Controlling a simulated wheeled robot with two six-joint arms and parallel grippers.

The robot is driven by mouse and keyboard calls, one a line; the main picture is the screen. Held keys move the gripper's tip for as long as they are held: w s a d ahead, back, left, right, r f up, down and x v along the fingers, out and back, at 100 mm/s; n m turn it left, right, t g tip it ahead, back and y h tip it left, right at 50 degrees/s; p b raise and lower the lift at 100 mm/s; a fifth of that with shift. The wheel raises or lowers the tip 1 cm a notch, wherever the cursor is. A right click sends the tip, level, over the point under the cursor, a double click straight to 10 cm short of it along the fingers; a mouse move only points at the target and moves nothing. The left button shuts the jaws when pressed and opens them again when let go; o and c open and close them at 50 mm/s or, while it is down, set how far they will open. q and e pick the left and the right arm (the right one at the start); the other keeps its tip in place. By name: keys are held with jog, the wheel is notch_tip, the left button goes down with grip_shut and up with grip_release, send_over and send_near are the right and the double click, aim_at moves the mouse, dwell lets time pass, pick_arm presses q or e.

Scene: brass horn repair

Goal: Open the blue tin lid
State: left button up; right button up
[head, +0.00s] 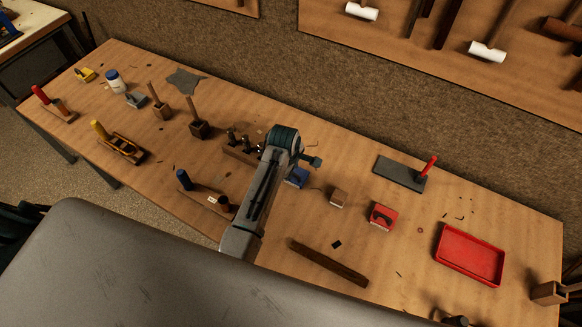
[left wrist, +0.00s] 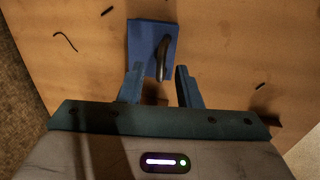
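The blue tin (head: 297,179) sits on the workbench, partly hidden behind my left arm in the head view. In the left wrist view the blue tin (left wrist: 145,42) has a flat blue top with a dark curved handle on it. My left gripper (head: 312,163) is above and close to the tin. In the left wrist view its two fingers (left wrist: 158,80) are apart, with the near end of the handle showing between them. I cannot tell whether they touch it. The lid looks closed. My right gripper is not in view.
A small wooden block (head: 338,196) and a red tin (head: 382,216) stand right of the blue tin. A wooden block with tools (head: 240,151) is to its left. A dark wooden bar (head: 328,263) lies in front, and a red tray (head: 469,255) sits at the right.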

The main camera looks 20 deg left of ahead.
pick_arm(q)
jog(key=shift+c, duration=0.4)
grip_shut()
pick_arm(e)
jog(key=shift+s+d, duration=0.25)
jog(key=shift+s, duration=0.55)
pick_arm(q)
jog(key=shift+r, duration=0.1)
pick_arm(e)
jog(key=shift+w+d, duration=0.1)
